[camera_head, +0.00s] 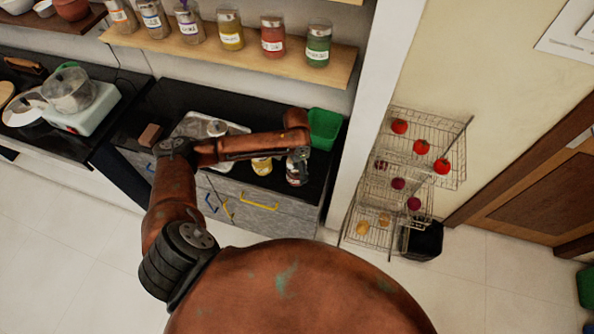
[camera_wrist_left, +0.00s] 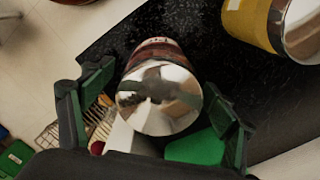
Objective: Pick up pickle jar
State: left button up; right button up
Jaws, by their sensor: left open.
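A jar with a shiny metal lid and a reddish-brown side (camera_wrist_left: 158,52) stands between the fingers of my left gripper (camera_wrist_left: 160,98) in the left wrist view. The gripper is open, with one finger on each side of the jar, and I see gaps between fingers and jar. In the head view my left gripper (camera_head: 298,160) points down at the right end of the black counter, and it covers most of that jar. A yellow jar with a metal lid (camera_head: 261,166) stands to its left; it also shows in the left wrist view (camera_wrist_left: 250,22). The jar labels are unreadable. My right gripper is out of view.
A green container (camera_head: 323,127) stands behind the left gripper on the counter (camera_head: 175,95). A shelf (camera_head: 330,74) with several jars hangs above. A wire rack (camera_head: 430,170) with vegetables stands right, beyond a white wall edge.

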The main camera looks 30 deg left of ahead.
pick_arm(q)
jog(key=shift+s+f, duration=0.1)
jog(key=shift+f, duration=0.75)
jog(key=shift+c, duration=0.6)
jog(key=shift+r, duration=0.1)
jog(key=c, duration=1.7)
